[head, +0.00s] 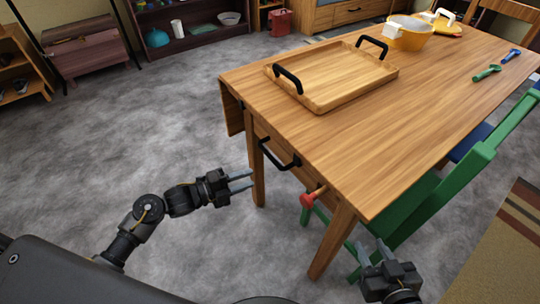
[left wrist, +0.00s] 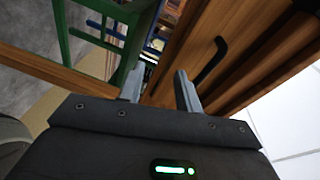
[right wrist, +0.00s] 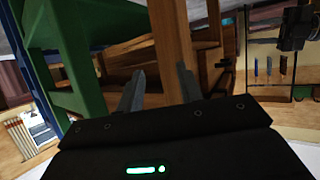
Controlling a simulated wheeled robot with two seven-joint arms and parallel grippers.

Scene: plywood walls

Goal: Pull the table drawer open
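The wooden table (head: 330,130) fills the right half of the head view. The drawer's black bar handle (head: 280,153) sticks out from the table's near end; it also shows in the left wrist view (left wrist: 210,62). My right gripper (head: 374,252) is open and empty, low beside the near table leg, which shows in the right wrist view (right wrist: 172,50).
A green chair (head: 430,200) stands close at the table's right side. A wooden tray (head: 335,75) and yellow pot (head: 408,35) are on top. Floor left of the table is clear.

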